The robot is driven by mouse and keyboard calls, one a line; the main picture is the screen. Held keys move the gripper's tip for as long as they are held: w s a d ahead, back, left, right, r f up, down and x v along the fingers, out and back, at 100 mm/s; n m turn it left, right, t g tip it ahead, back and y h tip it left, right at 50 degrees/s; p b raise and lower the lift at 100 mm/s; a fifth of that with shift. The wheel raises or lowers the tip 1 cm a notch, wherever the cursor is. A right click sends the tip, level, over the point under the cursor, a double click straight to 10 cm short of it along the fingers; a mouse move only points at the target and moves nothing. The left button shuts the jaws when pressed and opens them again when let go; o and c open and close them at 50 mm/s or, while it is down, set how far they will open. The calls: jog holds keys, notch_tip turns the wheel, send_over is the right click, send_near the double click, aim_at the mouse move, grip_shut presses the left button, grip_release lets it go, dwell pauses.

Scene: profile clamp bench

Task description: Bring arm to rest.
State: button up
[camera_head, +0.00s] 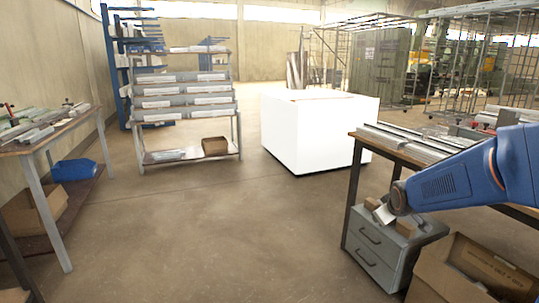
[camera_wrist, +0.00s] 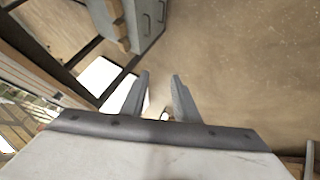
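My blue arm (camera_head: 455,185) reaches in from the right edge of the head view, in front of the right workbench. My gripper (camera_head: 382,214) is at its end, in front of or above the grey drawer cabinet; the gap between them cannot be judged. In the wrist view, the two grey fingers of my gripper (camera_wrist: 159,74) stand apart with floor showing between them. Nothing is held there.
The grey drawer cabinet (camera_head: 375,258) stands below the right workbench (camera_head: 398,153), which carries metal profiles. A cardboard box (camera_head: 455,274) is on the floor beside it. A white block (camera_head: 315,132), a profile rack (camera_head: 185,102) and a left workbench (camera_head: 45,143) surround clear floor.

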jog(key=s+a+m+g, duration=0.2)
jog(key=s+a, duration=0.2)
jog(key=s, duration=1.4)
jog(key=s+a+r+m+g+y, duration=0.1)
jog(key=s+a, duration=0.4)
jog(key=s, duration=1.3)
jog(key=shift+s+r+m+g+y, duration=0.35)
jog(key=shift+m+g, duration=0.25)
jog(key=shift+m, duration=0.6)
jog(key=shift+f, duration=0.1)
